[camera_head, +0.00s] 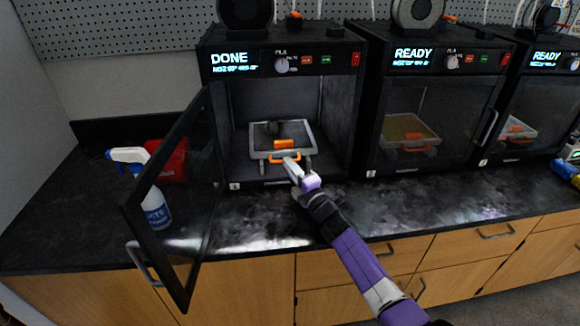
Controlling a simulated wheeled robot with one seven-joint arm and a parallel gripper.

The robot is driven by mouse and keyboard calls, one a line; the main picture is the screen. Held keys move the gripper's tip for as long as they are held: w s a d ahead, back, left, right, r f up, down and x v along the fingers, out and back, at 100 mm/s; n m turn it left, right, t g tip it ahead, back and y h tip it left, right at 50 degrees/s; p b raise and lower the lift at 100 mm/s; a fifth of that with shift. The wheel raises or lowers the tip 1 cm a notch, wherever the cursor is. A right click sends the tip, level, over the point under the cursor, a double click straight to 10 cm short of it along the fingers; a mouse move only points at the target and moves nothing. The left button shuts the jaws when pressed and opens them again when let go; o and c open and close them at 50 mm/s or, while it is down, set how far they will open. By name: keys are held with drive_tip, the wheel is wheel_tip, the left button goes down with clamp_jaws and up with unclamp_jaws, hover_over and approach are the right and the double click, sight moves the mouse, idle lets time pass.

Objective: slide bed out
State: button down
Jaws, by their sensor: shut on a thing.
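The left 3D printer (205,62) shows "DONE" and its glass door (190,200) is swung open to the left. Inside it, the grey print bed (300,133) lies flat near the chamber floor, with an orange handle (276,159) at its front edge. The fingertips are small in this view and partly hide the handle.
A spray bottle (157,207) and a red container (172,160) stand on the dark counter (60,220), behind and left of the open door. Two more printers marked "READY" (436,75) stand to the right, doors shut. The counter before the open printer is bare.

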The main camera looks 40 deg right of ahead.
drive_tip(key=shift+s, duration=0.1)
drive_tip(key=s+a+p, duration=0.3)
drive_tip(key=s+a, duration=0.1)
drive_tip(key=s, duration=0.2)
drive_tip(key=s+a+p, duration=0.3)
drive_tip(key=s+a, duration=0.1)
drive_tip(key=s, duration=0.2)
drive_tip(key=s+a+p, duration=0.3)
drive_tip(key=s+a, duration=0.1)
drive_tip(key=s, duration=0.2)
drive_tip(key=shift+s+a+f+p, duration=0.1)
drive_tip(key=shift+s+a+p, duration=0.15)
drive_tip(key=shift+p, duration=0.1)
drive_tip(key=shift+s+a, duration=0.3)
drive_tip(key=shift+s, duration=0.05)
drive_tip(key=c, duration=1.5)
unclamp_jaws()
drive_tip(key=shift+s, duration=0.1)
